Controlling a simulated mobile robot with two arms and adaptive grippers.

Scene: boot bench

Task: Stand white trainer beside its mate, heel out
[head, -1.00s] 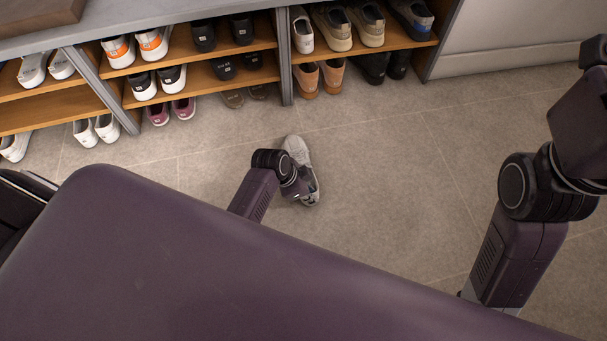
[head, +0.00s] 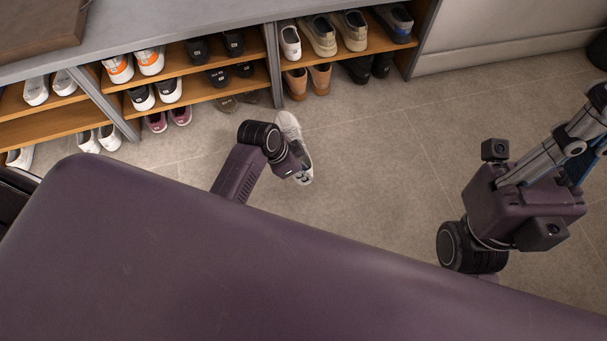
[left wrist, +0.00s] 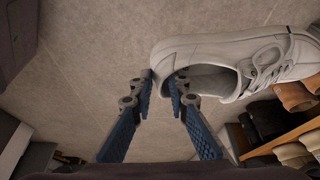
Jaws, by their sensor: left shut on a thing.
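The white trainer (head: 290,126) is in front of the rack in the head view, toe toward the rack. Its heel end is partly hidden by my left gripper (head: 298,158). In the left wrist view my left gripper (left wrist: 163,80) is shut on the heel of the trainer (left wrist: 215,48), one finger outside and one in the opening. I cannot tell its height above the floor. A single white shoe (head: 290,42), apparently the mate, stands on the upper shelf just right of a grey divider. My right gripper (head: 572,150) shows at the right; its jaw state is unclear.
The rack's wooden shelf (head: 330,58) holds beige shoes (head: 320,38) right of the single white shoe, leaving little space. A grey divider (head: 272,65) is on the left. The floor (head: 370,150) to the right is clear.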

